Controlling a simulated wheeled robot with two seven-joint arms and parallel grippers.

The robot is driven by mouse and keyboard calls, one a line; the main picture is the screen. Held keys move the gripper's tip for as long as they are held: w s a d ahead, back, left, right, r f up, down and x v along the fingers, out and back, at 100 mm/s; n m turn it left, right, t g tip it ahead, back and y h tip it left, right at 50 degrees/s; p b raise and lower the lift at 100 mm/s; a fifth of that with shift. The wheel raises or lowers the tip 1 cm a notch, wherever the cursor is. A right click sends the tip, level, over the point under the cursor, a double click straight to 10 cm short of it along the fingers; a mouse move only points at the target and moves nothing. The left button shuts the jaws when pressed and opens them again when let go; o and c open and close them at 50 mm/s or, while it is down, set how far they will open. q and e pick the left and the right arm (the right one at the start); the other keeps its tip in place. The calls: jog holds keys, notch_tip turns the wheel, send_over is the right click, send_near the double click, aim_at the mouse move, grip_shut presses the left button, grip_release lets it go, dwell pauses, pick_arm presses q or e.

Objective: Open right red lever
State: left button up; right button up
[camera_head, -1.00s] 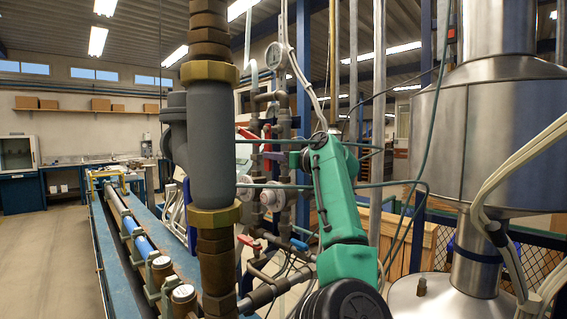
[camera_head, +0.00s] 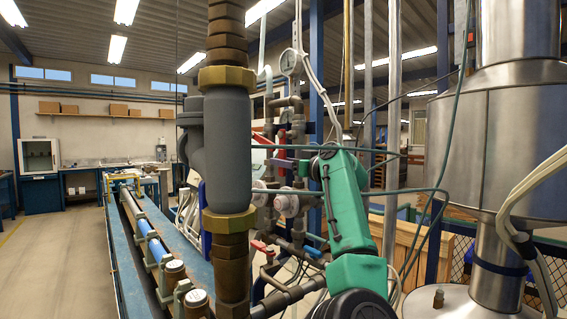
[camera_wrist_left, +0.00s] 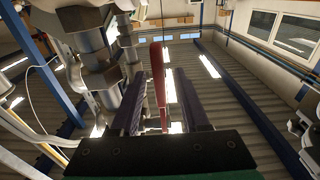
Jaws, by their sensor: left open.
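My left gripper (camera_head: 283,163) is at the end of the green arm in the head view, among the pipes right of the big grey meter; its fingers are small there. In the left wrist view the gripper (camera_wrist_left: 160,115) is open, with two dark fingers apart. An upright red lever (camera_wrist_left: 158,75) stands between them, with gaps showing on both sides. In the head view a red lever (camera_head: 283,144) shows just above the gripper, partly hidden by pipes. Another red lever (camera_head: 259,246) sits lower on the pipework. My right gripper is not in view.
The grey meter and brown pipe (camera_head: 228,150) stand close to the left of the gripper. A blue handle (camera_head: 313,252) sits below it. A steel tank (camera_head: 490,140) stands at the right, with loose hoses. The floor at far left is clear.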

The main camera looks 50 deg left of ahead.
pick_arm(q)
jog(key=d+f+b, duration=0.1)
jog(key=d+b, duration=0.3)
jog(key=d, duration=0.9)
jog(key=shift+d, duration=0.4)
jog(key=shift+w, duration=0.1)
